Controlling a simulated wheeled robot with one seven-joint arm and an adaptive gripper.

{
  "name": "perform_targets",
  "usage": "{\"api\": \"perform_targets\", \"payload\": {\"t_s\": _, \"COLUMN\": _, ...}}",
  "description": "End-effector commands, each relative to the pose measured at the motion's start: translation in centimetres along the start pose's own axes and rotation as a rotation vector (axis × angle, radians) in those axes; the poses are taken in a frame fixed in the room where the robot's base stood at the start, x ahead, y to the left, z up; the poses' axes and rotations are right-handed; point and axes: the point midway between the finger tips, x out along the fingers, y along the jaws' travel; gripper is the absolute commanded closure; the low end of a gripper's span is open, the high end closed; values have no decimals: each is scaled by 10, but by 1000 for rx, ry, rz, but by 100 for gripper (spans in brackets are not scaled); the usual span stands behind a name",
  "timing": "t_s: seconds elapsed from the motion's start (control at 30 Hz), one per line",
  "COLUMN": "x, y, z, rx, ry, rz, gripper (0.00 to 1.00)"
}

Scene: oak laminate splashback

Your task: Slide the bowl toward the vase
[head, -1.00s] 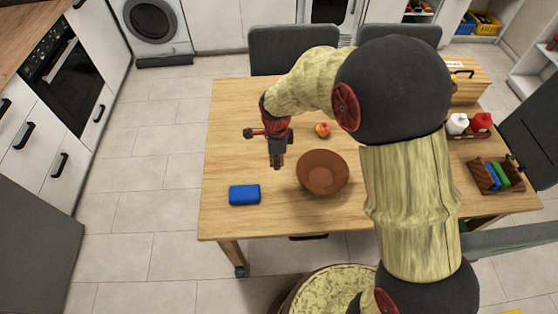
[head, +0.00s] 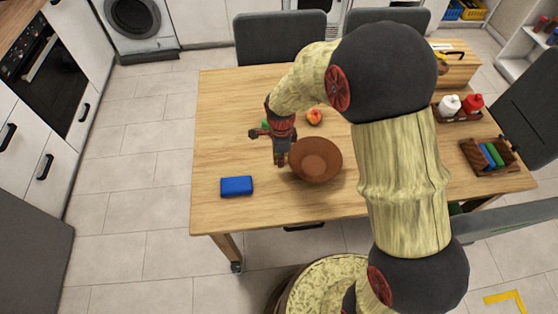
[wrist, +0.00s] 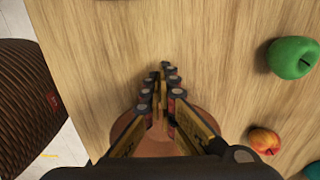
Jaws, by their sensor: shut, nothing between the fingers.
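The brown bowl (head: 318,163) sits upright on the wooden table, near the middle of its front half. My gripper (head: 280,163) is shut and empty, pointing down just left of the bowl's left rim; I cannot tell whether it touches. In the wrist view my closed fingers (wrist: 164,75) hide much of the bowl (wrist: 125,128). I cannot make out a vase in either view; my arm hides part of the table's right side.
A blue block (head: 237,186) lies front left of the bowl. A peach (head: 314,117) and a green apple (wrist: 291,58) lie behind it. A sauce-bottle caddy (head: 459,115) and a wooden holder (head: 479,165) stand at the right.

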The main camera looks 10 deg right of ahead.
Motion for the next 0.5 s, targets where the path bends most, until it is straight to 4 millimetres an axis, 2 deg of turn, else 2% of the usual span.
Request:
{"api": "perform_targets", "payload": {"t_s": 0.17, "x": -1, "y": 0, "z": -12, "rx": 4, "ry": 0, "rz": 1, "gripper": 100}}
{"api": "perform_targets", "payload": {"t_s": 0.5, "x": -3, "y": 0, "z": -96, "rx": 8, "ry": 0, "rz": 2, "gripper": 100}}
